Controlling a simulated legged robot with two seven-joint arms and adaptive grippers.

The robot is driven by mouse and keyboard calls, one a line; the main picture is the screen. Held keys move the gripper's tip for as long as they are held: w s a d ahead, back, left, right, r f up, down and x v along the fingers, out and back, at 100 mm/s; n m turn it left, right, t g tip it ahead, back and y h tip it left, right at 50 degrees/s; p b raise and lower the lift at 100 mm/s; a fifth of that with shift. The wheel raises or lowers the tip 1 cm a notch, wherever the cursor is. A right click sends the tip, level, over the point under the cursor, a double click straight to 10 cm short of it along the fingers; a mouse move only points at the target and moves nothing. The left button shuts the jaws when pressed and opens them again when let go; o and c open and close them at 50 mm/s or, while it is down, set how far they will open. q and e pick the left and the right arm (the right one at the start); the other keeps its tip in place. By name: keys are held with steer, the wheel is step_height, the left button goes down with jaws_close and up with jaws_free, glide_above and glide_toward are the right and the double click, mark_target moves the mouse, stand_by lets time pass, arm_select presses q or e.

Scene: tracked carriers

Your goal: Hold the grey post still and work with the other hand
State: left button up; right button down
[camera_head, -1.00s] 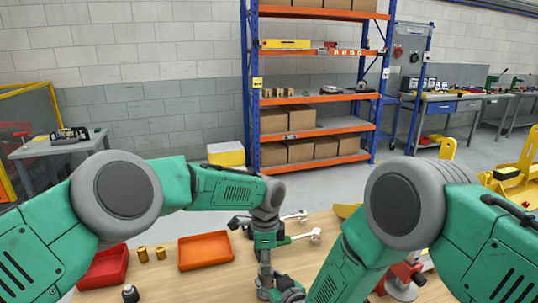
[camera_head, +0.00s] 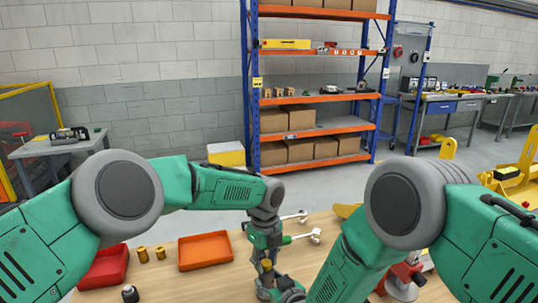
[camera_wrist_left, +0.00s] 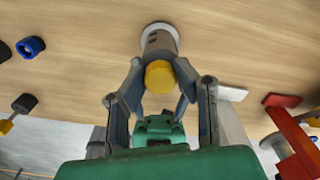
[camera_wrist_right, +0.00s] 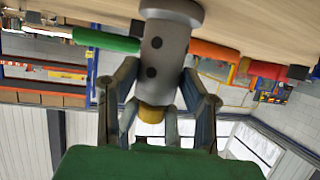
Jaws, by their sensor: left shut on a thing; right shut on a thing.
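A grey post (camera_wrist_left: 160,40) with a yellow end (camera_wrist_left: 160,77) stands on its round foot on the wooden table in the left wrist view. My left gripper (camera_wrist_left: 160,68) is shut on it near the yellow end; in the head view the yellow end (camera_head: 267,264) shows just below my left wrist. In the right wrist view a grey post (camera_wrist_right: 165,48) with dark holes, a flared foot and a yellow end (camera_wrist_right: 152,116) lies between the fingers of my right gripper (camera_wrist_right: 160,78), which is shut on it. I cannot tell whether both views show one post. My right fingers are hidden in the head view.
An orange tray (camera_head: 205,250), a red tray (camera_head: 104,268) and brass-coloured pieces (camera_head: 143,254) lie at left on the table. A red and grey device (camera_head: 402,282) stands at right. Bare table lies between tray and post.

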arm_select(q)
steer(key=shift+w+r, duration=0.15)
steer(key=m, duration=0.9)
steer(key=shift+m, duration=0.3)
steer(key=o, duration=0.9)
